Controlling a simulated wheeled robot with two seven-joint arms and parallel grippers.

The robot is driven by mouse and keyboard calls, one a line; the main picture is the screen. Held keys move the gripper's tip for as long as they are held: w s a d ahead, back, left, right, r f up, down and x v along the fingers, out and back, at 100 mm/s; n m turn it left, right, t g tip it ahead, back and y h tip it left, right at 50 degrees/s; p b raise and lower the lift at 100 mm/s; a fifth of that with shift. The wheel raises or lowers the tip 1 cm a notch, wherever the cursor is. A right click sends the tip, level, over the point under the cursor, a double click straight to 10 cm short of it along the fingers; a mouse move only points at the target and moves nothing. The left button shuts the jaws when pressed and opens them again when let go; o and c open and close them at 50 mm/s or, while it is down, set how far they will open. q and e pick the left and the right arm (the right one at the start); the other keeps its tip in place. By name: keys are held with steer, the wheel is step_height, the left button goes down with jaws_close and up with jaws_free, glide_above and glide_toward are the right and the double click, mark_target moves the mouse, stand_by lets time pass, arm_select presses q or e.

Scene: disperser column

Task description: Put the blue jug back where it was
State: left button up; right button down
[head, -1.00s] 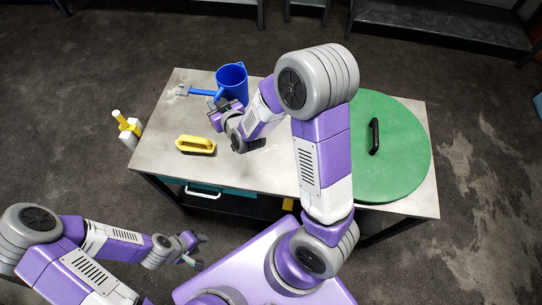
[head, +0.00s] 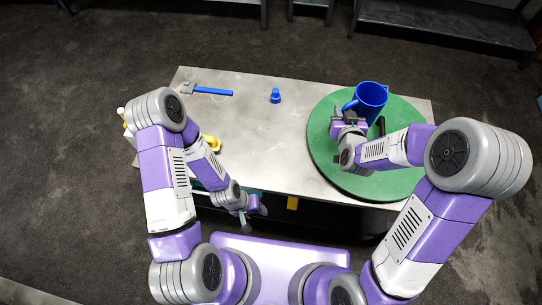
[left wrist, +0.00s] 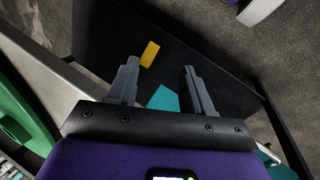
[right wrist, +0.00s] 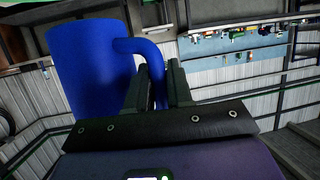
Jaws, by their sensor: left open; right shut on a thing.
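The blue jug (head: 371,97) is upright over the green round disc (head: 322,152) on the right end of the table. My right gripper (head: 350,117) is shut on its handle, from the left front side. In the right wrist view the jug's body (right wrist: 85,75) fills the left, and its handle passes between the fingers (right wrist: 160,90). I cannot tell whether the jug's base touches the disc. My left gripper (head: 254,215) is open and empty, low in front of the table's front edge; it also shows in the left wrist view (left wrist: 160,85).
A blue-handled tool (head: 212,92) and a small blue bottle (head: 275,96) stand or lie on the table's back left. A yellow-handled thing (head: 214,143) is partly hidden by my left arm. The middle of the grey tabletop (head: 265,145) is clear.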

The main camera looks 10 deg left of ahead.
steer(key=s+a+f+n+g+y+b, duration=0.2)
steer(key=s+a+f+n+y+b, duration=0.15)
steer(key=a, duration=0.55)
steer(key=s+a+f+n+g+y+b, duration=0.3)
steer(key=s+a+n+y+b, duration=0.15)
steer(key=a, duration=0.45)
steer(key=s+a+f+n+g+y+b, duration=0.2)
steer(key=s+a+f+n+y+b, duration=0.15)
steer(key=a, duration=0.45)
steer(key=shift+h, duration=0.35)
steer(key=shift+s+a+f+b, duration=0.15)
steer(key=shift+f+b, duration=0.5)
steer(key=shift+f, duration=0.9)
steer(key=shift+s+a+f+b, duration=0.15)
steer(key=shift+f+b, duration=0.45)
steer(key=shift+f, duration=1)
steer(key=shift+s+a+f+b, duration=0.15)
steer(key=shift+f+b, duration=0.5)
steer(key=shift+f, duration=0.9)
steer(key=shift+s+d+r, duration=0.1)
steer(key=shift+r, duration=0.05)
steer(key=shift+f, duration=0.25)
steer(key=c, duration=1)
jaws_free()
steer(key=shift+m, duration=0.25)
